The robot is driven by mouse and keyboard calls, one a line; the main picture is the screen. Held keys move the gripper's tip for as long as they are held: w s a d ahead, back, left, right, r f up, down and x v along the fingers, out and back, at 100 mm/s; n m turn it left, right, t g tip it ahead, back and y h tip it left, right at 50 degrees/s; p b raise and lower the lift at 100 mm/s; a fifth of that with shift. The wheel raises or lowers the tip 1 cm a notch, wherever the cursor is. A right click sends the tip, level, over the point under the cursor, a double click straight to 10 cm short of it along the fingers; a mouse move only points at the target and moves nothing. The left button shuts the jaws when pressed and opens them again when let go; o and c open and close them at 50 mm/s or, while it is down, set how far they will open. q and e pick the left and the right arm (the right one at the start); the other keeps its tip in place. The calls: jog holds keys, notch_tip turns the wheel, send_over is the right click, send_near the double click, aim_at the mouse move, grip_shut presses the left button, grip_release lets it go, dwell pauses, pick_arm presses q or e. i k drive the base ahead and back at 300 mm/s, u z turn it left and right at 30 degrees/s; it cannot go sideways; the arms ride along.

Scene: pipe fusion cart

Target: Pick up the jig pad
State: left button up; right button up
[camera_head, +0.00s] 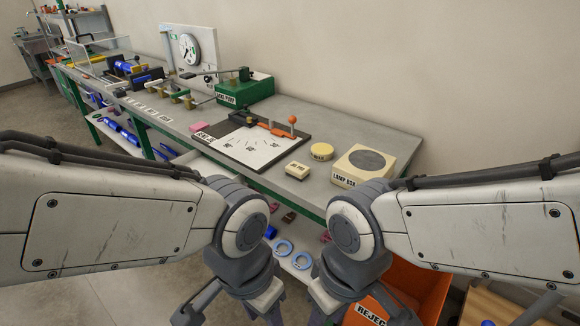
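A small cream block (297,170) with a dark label on its front lies on the grey bench top, near the front edge. Its lettering is too small to read surely, but it looks like the jig pad. It stands apart, between the dark-framed board and the lamp box. My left gripper (235,300) and my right gripper (355,302) hang low at the bottom of the view, in front of the bench and well below its top. Their fingertips are cut off by the frame edge, so their opening does not show. Nothing touches the block.
The board (250,145) with a red-knobbed lever lies left of the block. A round yellow tin (321,151) and the lamp box (362,166) stand right and behind. A pink block (200,126) lies farther left. An orange reject bin (420,284) stands below right.

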aim_at(295, 170)
jog(key=u, duration=0.05)
jog(key=i, duration=0.9)
jog(key=u, duration=0.45)
